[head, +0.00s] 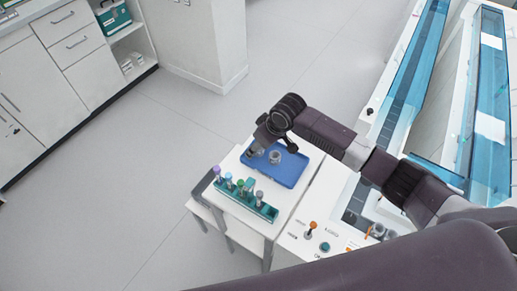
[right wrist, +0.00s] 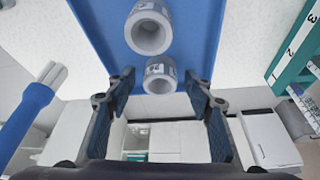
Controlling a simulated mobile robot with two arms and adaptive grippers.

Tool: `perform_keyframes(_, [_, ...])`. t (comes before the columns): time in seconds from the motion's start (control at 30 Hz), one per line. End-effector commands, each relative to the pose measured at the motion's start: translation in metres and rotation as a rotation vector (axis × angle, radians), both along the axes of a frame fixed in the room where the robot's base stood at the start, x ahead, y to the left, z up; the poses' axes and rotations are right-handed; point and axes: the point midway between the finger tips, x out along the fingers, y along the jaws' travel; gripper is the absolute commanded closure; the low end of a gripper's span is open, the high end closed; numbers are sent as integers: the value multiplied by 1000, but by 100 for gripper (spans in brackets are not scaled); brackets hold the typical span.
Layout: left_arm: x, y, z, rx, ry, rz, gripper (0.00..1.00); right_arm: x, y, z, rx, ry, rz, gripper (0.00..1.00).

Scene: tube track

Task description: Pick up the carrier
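Two short grey cylindrical carriers with open tops sit on a blue tray (head: 289,174). In the right wrist view, the larger-looking carrier (right wrist: 149,29) stands beyond the smaller-looking carrier (right wrist: 160,77), close together. One carrier (head: 274,157) shows clearly in the head view; the other is partly hidden by my gripper. My right gripper (head: 273,146) is over the tray, open and empty. In the right wrist view its fingers (right wrist: 163,86) lie either side of the smaller-looking carrier, with gaps on both sides. I cannot tell their height over the tray. My left gripper is not in view.
A teal rack (head: 262,210) with several capped tubes stands by the tray on the small white table. A machine with blue clear covers (head: 412,75) lies to the right. A blue and white rod-like thing (right wrist: 28,115) shows left in the wrist view. Cabinets stand at far left.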

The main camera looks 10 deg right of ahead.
Motion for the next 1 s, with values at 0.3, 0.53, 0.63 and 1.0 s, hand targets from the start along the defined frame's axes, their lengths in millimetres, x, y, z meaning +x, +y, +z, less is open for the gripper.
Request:
perform_keyframes(0.3, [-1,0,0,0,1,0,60,0,0,0,0,0,-1,85])
perform_keyframes(0.53, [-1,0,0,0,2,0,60,0,0,1,1,-1,-1,86])
perform_keyframes(0.63, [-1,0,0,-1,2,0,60,1,0,4,1,-1,-1,86])
perform_keyframes(1.0, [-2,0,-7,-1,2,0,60,2,0,63,2,-7,0,86])
